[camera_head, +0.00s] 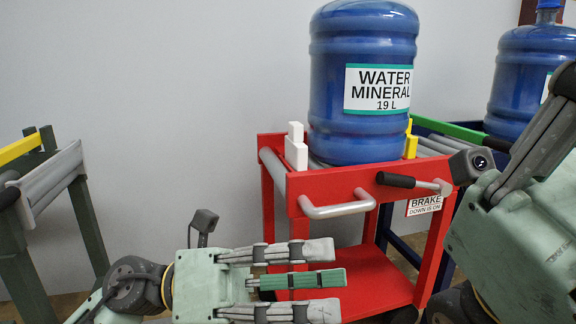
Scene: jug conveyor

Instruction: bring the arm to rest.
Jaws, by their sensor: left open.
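My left gripper (335,280) reaches in from the bottom left. Its grey and green fingers are spread, straight and empty, pointing right. They appear in front of the lower part of a red cart (268,205), and I cannot tell if they touch it. My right gripper (548,125) is partly in view at the right edge. Its fingers run up and out of the picture, so their tips and opening are hidden. A blue water jug (335,75) labelled "WATER MINERAL 19 L" stands upright on the red cart's rollers, apart from both grippers.
The red cart has a grey handle (338,208), a black brake lever (397,180) and a brake sign (424,205). A green-edged conveyor (449,128) with a second blue jug (512,85) is behind at right. Another roller stand (52,183) is at left. Bare wall lies between.

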